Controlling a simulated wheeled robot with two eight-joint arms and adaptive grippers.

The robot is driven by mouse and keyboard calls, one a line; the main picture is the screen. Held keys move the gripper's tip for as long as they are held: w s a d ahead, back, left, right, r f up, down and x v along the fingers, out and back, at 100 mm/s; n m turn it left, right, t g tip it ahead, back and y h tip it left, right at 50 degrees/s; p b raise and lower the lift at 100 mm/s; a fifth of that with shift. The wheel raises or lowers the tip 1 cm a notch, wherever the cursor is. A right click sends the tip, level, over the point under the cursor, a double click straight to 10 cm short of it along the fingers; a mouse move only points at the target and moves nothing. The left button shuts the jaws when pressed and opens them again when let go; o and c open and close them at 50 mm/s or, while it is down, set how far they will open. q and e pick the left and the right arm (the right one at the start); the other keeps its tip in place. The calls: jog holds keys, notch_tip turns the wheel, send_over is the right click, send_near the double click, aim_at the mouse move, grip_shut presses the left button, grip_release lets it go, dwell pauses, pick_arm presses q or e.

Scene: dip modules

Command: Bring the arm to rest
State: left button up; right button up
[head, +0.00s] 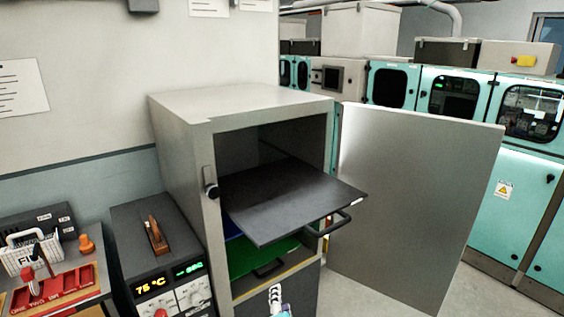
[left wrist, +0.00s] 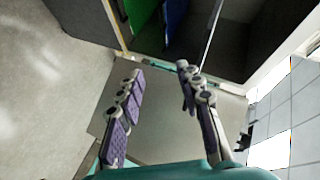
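My left gripper (left wrist: 160,82) is open and empty in the left wrist view, its two fingers spread apart. In the head view, only the tip of a gripper (head: 276,300) shows at the bottom edge, in front of the grey cabinet (head: 180,140). The cabinet stands open, and a dark shelf (head: 290,195) with a black handle sticks out of it. A green tray (head: 262,257) sits lower inside, with a bit of blue beside it. My right gripper is not in view.
The cabinet door (head: 415,200) is swung wide open to the right. A control box (head: 160,255) with a lit display reading 75 °C stands left of the cabinet. A red rack (head: 55,290) sits at the far left. Teal machines (head: 510,190) line the back right.

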pick_arm(q)
jog(key=s+a+f+n+g, duration=0.3)
jog(key=s+a+f+n, duration=0.1)
jog(key=a, duration=0.4)
jog(key=s+a+f+n+g, duration=0.3)
jog(key=s+a+f+n, duration=0.2)
jog(key=s+a+n, duration=0.2)
jog(key=shift+a+f+n+g, duration=0.15)
jog(key=shift+a+n+g, duration=0.15)
jog(key=shift+a+n, duration=0.9)
